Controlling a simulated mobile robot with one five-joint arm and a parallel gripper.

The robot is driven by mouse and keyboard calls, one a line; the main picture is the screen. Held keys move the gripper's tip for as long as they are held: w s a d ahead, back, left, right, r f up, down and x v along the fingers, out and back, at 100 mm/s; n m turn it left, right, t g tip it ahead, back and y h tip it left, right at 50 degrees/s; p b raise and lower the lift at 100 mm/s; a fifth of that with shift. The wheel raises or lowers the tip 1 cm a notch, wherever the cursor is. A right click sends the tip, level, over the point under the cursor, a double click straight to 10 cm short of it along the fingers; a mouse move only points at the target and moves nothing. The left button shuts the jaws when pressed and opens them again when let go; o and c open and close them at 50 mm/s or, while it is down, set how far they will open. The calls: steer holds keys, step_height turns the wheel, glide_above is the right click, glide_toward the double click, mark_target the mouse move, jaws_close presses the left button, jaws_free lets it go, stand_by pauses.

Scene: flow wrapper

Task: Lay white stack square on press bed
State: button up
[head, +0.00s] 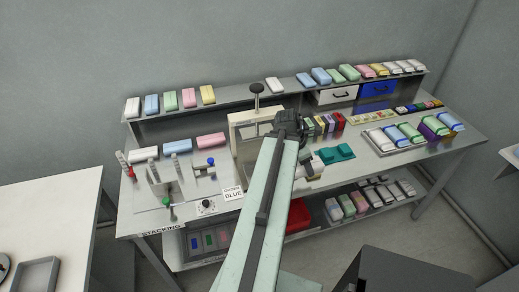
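My gripper (290,121) is a dark shape at the far end of my pale green arm, just right of the press. Its fingers cannot be made out, nor whether it holds anything. The press (243,120) is a cream upright frame with a black knob on top, in the middle of the bench. Its bed is mostly hidden by the frame and my arm. A white stack (144,154) lies on the bench at the left, beside a blue stack (176,147) and a pink stack (210,141). Another white stack (133,107) sits on the shelf's left end.
The raised shelf (230,96) carries several coloured stacks. Upright posts and a green-handled clamp (168,199) stand at the front left. A card (233,194) reads BLUE. A teal holder (337,154) and a tray of wrapped packs (380,141) lie to the right.

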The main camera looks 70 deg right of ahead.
steer(key=w+r+p, duration=0.1)
steer(key=w, duration=1.5)
steer(key=f+b, duration=0.6)
steer(key=shift+s+f+b, duration=0.2)
steer(key=shift+f+b, duration=0.1)
steer(key=shift+b, duration=0.05)
steer(key=shift+f, duration=0.15)
steer(key=o, duration=1.4)
steer(key=p+v, duration=0.7)
steer(key=shift+w+a+r, duration=0.1)
steer(key=shift+a+r, duration=0.1)
steer(key=shift+r, duration=0.15)
steer(key=shift+w, duration=0.1)
